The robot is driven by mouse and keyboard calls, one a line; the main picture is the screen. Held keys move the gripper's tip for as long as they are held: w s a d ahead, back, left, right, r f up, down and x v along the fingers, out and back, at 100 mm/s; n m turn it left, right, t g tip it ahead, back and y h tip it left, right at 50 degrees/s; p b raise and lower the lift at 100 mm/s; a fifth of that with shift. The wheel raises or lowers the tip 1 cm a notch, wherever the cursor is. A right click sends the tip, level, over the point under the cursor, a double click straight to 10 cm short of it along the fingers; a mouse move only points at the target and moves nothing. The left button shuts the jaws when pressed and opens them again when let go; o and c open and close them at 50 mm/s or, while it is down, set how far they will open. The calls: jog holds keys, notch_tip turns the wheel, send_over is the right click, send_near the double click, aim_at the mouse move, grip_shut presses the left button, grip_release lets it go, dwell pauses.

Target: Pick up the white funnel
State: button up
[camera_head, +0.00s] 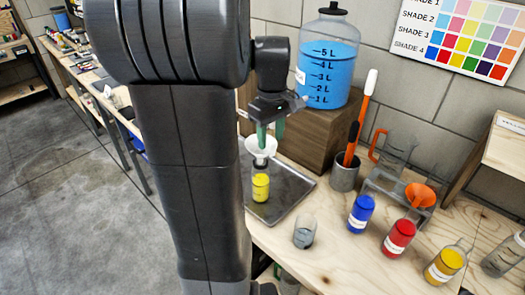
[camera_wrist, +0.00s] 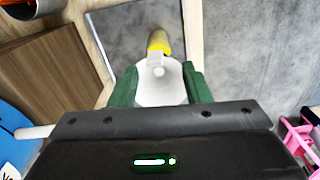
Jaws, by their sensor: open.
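The white funnel (camera_head: 260,147) is on the left of the bench, directly above a bottle of yellow liquid (camera_head: 260,188). Its spout points down at the bottle's neck; I cannot tell how far it sits inside. My gripper (camera_head: 269,140) is open, with its green fingers pointing down at the funnel. In the wrist view the funnel (camera_wrist: 160,88) lies between the two fingers of my gripper (camera_wrist: 159,70), with the yellow bottle (camera_wrist: 158,42) beyond it. I cannot tell whether the fingers touch the funnel.
The yellow bottle stands on a metal tray (camera_head: 288,187). Behind is a wooden block (camera_head: 308,128) bearing a large jug of blue liquid (camera_head: 328,62). A glass beaker (camera_head: 304,232), blue (camera_head: 361,212), red (camera_head: 399,238) and yellow (camera_head: 444,264) jars and an orange funnel (camera_head: 421,195) stand rightward.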

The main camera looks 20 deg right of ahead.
aim_at(273, 152)
jog(key=shift+d+f+p, duration=0.15)
jog(key=shift+d+f, duration=0.05)
jog(key=shift+f, duration=1.25)
jog(key=shift+d+f+p, duration=0.15)
jog(key=shift+f, duration=1.3)
grip_shut()
